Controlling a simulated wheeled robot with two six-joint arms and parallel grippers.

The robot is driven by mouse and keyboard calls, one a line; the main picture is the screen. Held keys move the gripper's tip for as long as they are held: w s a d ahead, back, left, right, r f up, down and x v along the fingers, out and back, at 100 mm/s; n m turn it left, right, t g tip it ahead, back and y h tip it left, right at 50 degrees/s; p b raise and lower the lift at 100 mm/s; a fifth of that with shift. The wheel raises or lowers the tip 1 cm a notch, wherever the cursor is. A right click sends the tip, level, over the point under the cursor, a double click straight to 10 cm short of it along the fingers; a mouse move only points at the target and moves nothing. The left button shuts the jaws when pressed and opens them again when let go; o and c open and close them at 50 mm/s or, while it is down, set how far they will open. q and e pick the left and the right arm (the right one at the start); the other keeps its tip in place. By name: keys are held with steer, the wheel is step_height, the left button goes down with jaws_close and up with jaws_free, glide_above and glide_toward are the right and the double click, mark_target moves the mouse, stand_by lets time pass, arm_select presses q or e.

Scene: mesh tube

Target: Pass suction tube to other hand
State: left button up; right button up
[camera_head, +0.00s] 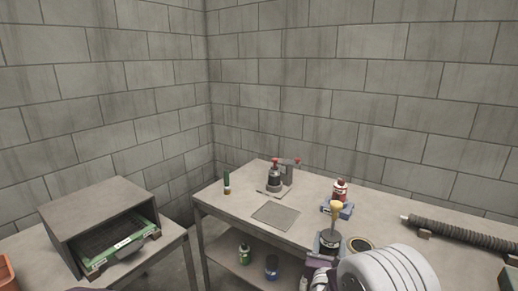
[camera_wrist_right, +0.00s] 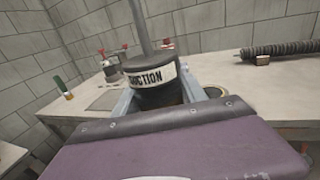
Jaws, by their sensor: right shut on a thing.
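The suction tube (camera_wrist_right: 152,76) is a dark cylinder with a white label reading "SUCTION" and a grey rod rising from its top. In the head view the suction tube (camera_head: 329,238) shows as a dark body below a yellowish flared top. My right gripper (camera_head: 327,249) is shut on the dark body and holds the tube roughly upright in front of the table. In the right wrist view its grey fingers (camera_wrist_right: 158,97) stand on both sides of the body, whose lower part is hidden. My left gripper is in neither view.
An open metal box (camera_head: 97,205) with a green-edged tray (camera_head: 120,248) stands at left.

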steer(key=s+a+f, duration=0.4)
steer(key=a+f, duration=0.1)
steer(key=f, duration=0.3)
steer(key=s+a+f, duration=0.3)
steer(key=a+f, duration=0.2)
steer(key=f, duration=0.4)
steer(key=s+d+r+m+g+h, duration=0.1)
steer(key=s+d+m+g+h, duration=0.5)
steer(key=s+d+h, duration=0.25)
step_height(320, 180, up, 10)
steer(key=s+p, duration=0.1)
steer(key=p, duration=1.4)
steer(key=shift+a+r+m, duration=0.15)
steer(key=shift+r+m, duration=0.1)
steer(key=shift+m, duration=0.05)
